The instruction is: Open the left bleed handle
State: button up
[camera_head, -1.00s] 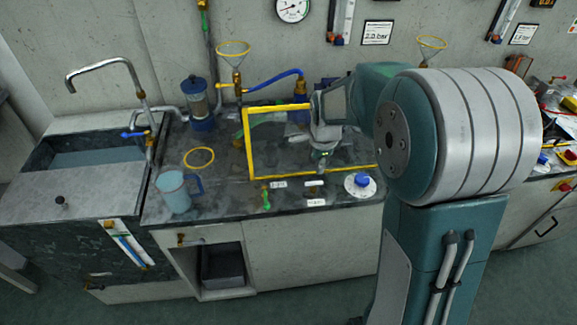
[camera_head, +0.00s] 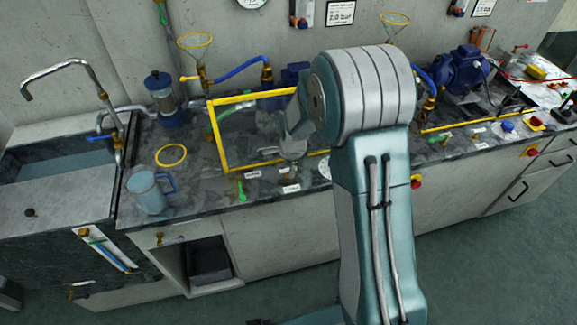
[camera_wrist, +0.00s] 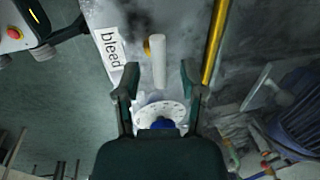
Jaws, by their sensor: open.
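In the wrist view, a pale, straight bleed handle (camera_wrist: 158,62) with a brass end lies beside a white label reading "bleed" (camera_wrist: 112,55). My gripper (camera_wrist: 160,84) is open and empty. Its two fingers flank the near end of the handle with a gap on each side; I cannot tell how high they are above it. In the head view, a white label (camera_head: 291,188), too small to read, lies on the counter's front edge below my wrist. My arm hides much of the area around it, and I cannot make out the fingers there.
A white disc (camera_wrist: 147,112) with a blue knob (camera_wrist: 162,124) lies behind the fingers in the wrist view. A yellow frame (camera_head: 216,140) borders the work area. A red button (camera_wrist: 14,33) is at the counter's front. A jug (camera_head: 147,192) stands left.

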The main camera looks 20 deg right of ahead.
jog(key=shift+d, duration=0.25)
jog(key=shift+c, duration=0.3)
jog(key=shift+a, duration=0.1)
jog(key=c, duration=0.6)
jog(key=shift+a, duration=0.35)
grip_shut()
